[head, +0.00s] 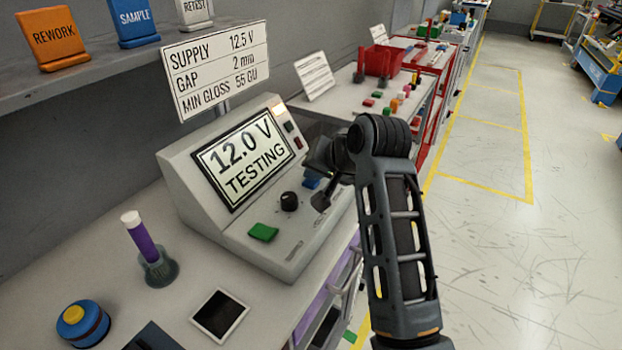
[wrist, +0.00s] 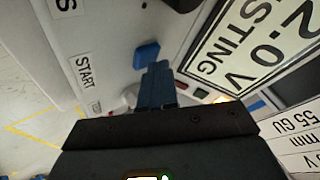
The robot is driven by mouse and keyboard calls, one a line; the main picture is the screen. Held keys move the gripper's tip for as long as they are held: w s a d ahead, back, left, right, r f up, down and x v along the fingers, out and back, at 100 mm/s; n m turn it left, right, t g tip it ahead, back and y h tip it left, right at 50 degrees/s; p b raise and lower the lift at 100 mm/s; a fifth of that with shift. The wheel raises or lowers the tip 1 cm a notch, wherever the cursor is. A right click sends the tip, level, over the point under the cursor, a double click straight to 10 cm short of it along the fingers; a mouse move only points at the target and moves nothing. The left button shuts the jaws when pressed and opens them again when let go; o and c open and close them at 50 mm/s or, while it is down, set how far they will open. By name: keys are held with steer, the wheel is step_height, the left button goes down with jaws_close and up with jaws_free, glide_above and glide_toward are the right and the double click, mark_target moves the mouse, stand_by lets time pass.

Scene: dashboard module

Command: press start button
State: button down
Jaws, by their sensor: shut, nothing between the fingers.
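The grey test unit (head: 225,225) stands on the bench, its screen (head: 245,160) reading "12.0 V TESTING". A START label (wrist: 84,72) shows on its panel in the wrist view. A blue piece (wrist: 146,54) is just past my shut gripper (wrist: 156,68); whether they touch I cannot tell. A blue piece also shows below the arm's end in the head view (head: 312,183). A green piece (head: 263,232) and a black knob (head: 289,201) are on the sloped panel. My gripper's tips are hard to make out in the head view. Which piece is the start button is unclear.
A sign (head: 215,65) reading "SUPPLY 12.5 V" stands behind the unit. A red bin (head: 383,60) is farther back.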

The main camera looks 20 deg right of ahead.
mark_target(315, 183)
steer(key=shift+r+p, duration=0.85)
steer(key=shift+p, duration=0.15)
step_height(315, 183, up, 5)
steer(key=p, duration=0.5)
stand_by(0.8)
